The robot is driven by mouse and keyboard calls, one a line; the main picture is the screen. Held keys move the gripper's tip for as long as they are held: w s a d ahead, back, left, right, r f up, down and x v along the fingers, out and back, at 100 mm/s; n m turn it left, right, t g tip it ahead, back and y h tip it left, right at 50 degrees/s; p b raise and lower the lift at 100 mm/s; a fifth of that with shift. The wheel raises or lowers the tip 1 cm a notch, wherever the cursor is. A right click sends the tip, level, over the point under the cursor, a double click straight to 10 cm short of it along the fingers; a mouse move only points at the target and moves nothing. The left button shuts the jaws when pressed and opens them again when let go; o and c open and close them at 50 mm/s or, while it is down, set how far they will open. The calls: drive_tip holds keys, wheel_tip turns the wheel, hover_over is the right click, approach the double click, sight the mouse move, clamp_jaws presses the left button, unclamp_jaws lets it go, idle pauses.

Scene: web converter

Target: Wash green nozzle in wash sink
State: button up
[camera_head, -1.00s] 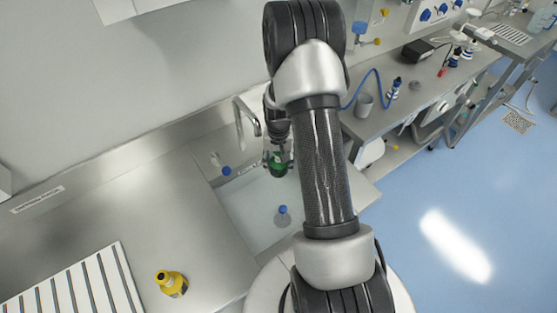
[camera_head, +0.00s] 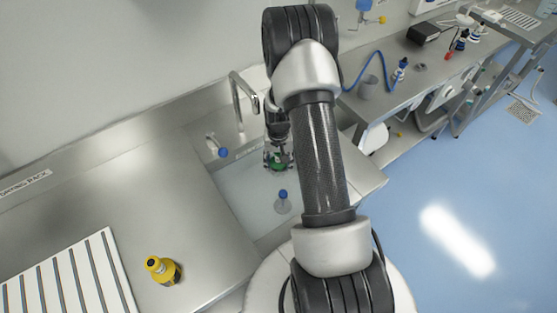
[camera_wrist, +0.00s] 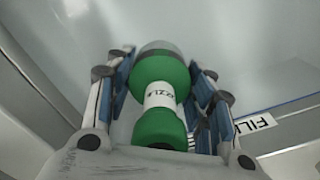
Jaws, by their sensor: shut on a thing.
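The green nozzle (camera_wrist: 160,95) is between the fingers of my gripper (camera_wrist: 160,80) in the wrist view. It has a white label band around its narrow middle and a grey end. My gripper is shut on it. In the head view the green nozzle (camera_head: 279,162) shows under my gripper (camera_head: 277,155), over the far part of the wash sink (camera_head: 240,200). The sink holds pale liquid. I cannot tell whether the nozzle touches the liquid.
A blue-topped bottle (camera_head: 283,203) is in the sink. A metal faucet (camera_head: 243,95) and another blue-topped item (camera_head: 222,152) are at its far left side.

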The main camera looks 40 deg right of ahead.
sight(273, 172)
drive_tip(key=shift+f+b, duration=1.2)
drive_tip(key=shift+f, duration=1)
drive_tip(key=shift+s+d+b, duration=0.1)
drive_tip(key=shift+d+b, duration=0.25)
drive_tip(key=shift+d, duration=1.4)
drive_tip(key=shift+a, duration=3.35)
drive_tip(key=shift+w+d+r, duration=0.15)
drive_tip(key=shift+w+d, duration=0.05)
drive_tip(key=shift+d, duration=0.35)
drive_tip(key=shift+w+d, duration=0.1)
drive_tip(key=shift+d, duration=0.8)
drive_tip(key=shift+s+d+b, duration=0.15)
drive_tip(key=shift+d+b, duration=0.1)
drive_tip(key=shift+d, duration=0.7)
drive_tip(key=shift+s+d+b, duration=0.1)
drive_tip(key=shift+d+b, duration=0.1)
drive_tip(key=shift+d, duration=0.75)
drive_tip(key=shift+w+a, duration=0.1)
drive_tip(key=shift+a, duration=1.65)
